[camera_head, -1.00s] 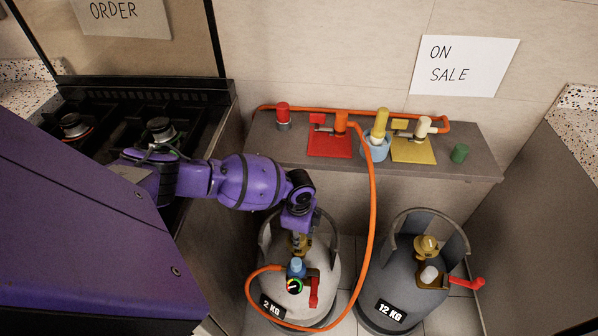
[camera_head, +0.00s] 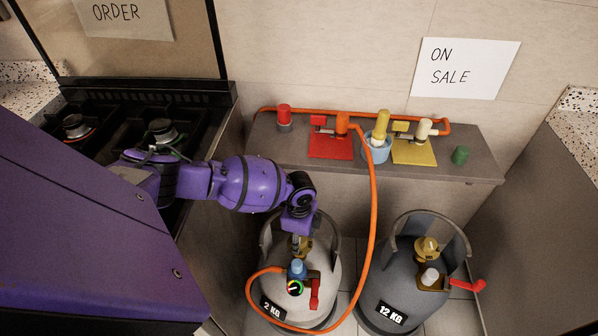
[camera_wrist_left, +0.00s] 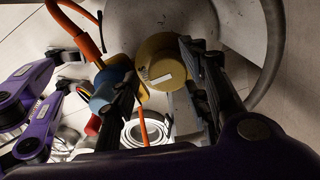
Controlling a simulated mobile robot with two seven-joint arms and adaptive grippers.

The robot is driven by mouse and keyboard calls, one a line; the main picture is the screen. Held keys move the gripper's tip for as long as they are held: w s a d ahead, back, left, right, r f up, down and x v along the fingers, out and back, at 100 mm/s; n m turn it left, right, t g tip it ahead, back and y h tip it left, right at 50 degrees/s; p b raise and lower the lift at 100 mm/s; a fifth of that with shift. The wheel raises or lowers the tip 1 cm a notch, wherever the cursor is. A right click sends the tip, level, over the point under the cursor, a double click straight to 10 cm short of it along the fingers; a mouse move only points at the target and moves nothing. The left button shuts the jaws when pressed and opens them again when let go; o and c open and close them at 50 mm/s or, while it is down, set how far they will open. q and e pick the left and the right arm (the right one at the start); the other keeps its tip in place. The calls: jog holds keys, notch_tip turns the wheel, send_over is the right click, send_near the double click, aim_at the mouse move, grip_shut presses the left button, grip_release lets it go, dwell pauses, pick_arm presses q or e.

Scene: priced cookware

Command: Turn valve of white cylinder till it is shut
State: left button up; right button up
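The white cylinder (camera_head: 329,264), labelled 2 KG, stands on the floor in the lower middle of the head view. Its round brass valve (camera_head: 305,246) is on top, partly hidden by my left gripper (camera_head: 296,240). In the left wrist view, the brass valve (camera_wrist_left: 160,62) lies between the two black fingers of my left gripper (camera_wrist_left: 165,95). The fingers are spread, with a visible gap to the valve at least on one side; contact is unclear. A blue regulator (camera_head: 297,269) with a gauge and a red lever (camera_head: 315,293) sits in front of the valve.
An orange hose (camera_head: 372,215) runs from the regulator up to the shelf (camera_head: 470,168). A grey 12 KG cylinder (camera_head: 400,275) stands close on the right. The white cylinder's collar (camera_head: 335,232) rises behind the valve. A black stove (camera_head: 100,115) is at the left.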

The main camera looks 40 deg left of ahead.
aim_at(300, 241)
pick_arm(q)
notch_tip(300, 241, up, 12)
jog(key=shift+f, duration=0.15)
jog(key=shift+d, duration=0.15)
dwell(0.6)
